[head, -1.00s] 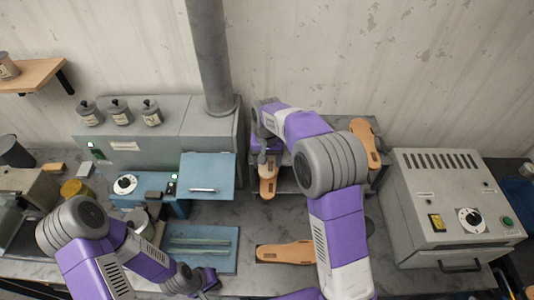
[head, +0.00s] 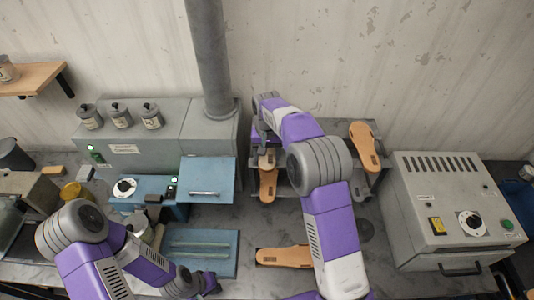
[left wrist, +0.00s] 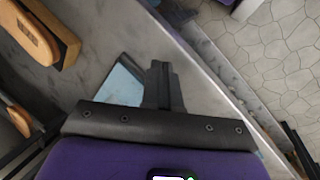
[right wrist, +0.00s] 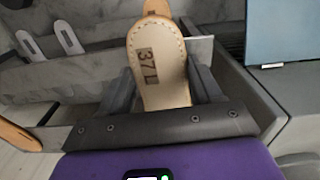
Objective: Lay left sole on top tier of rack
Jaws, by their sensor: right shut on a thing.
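The grey rack (head: 340,130) stands against the back wall. My right gripper (head: 262,148) is at the left part of its top tier, partly hidden by my arm. I cannot tell whether this sole touches the tier. Another sole (head: 365,145) lies at the right of the top tier. My left gripper (left wrist: 163,85) is shut and empty, low over the bench front.
A brown sole (head: 268,187) shows just in front of the held one, lower down. Another sole (head: 284,256) lies on the bench. A grey oven-like box (head: 450,205) stands right of the rack, and a blue press with a raised panel (head: 207,180) stands left.

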